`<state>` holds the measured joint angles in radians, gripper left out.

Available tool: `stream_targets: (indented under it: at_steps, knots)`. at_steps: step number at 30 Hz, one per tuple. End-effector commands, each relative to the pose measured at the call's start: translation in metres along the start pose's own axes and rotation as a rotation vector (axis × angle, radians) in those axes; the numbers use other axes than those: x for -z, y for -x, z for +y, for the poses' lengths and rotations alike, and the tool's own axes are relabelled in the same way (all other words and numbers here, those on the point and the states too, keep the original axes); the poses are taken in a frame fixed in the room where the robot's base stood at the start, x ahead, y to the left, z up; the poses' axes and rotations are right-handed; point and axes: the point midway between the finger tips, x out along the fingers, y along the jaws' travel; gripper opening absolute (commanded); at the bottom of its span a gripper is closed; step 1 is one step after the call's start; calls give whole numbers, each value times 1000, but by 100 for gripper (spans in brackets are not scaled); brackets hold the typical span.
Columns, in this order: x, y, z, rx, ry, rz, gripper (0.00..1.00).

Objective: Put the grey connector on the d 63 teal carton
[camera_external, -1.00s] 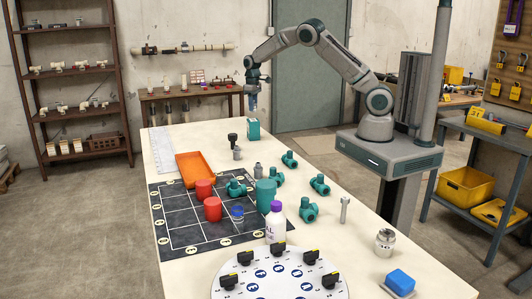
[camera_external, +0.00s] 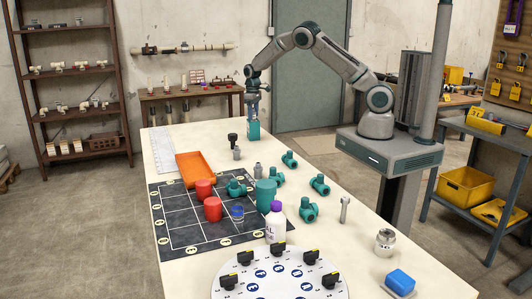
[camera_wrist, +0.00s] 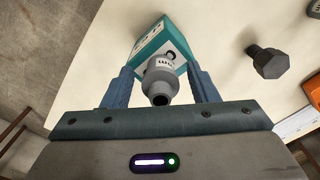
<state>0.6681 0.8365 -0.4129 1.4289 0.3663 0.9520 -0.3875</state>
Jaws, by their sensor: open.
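The teal carton (camera_external: 253,131) stands at the far end of the white table, and its teal and white faces show in the wrist view (camera_wrist: 172,40). A grey connector (camera_wrist: 161,78) with a dark open end is in front of the carton in the wrist view, between my fingers. It appears to stand on the carton, but its contact is hidden. My gripper (camera_external: 254,108) is lowered over the carton. In the wrist view my gripper (camera_wrist: 163,85) is open, with a gap on each side of the connector.
A black bolt-like part (camera_external: 233,139) and small grey fittings (camera_external: 237,153) stand close to the carton. An orange tray (camera_external: 196,168), red cylinders (camera_external: 204,189), teal fittings (camera_external: 289,160) and a white bottle (camera_external: 276,223) occupy the table further forward. The far left table corner holds a pale strip (camera_external: 163,148).

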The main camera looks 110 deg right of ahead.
Motion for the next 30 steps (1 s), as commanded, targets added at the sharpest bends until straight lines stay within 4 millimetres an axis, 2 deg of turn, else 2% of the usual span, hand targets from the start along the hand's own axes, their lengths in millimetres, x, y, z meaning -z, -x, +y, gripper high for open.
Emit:
stream_targets:
  at_steps: [5, 8, 15, 21, 25, 30]
  knots:
    - [0, 6, 0, 0, 0, 1, 54]
    - [1, 20, 0, 0, 0, 5, 54]
    - [1, 73, 0, -1, 0, 6, 54]
    - [1, 107, 0, -1, 1, 3, 54]
    - [0, 119, 0, -1, 0, 2, 54]
    - [0, 124, 0, 0, 0, 0, 54]
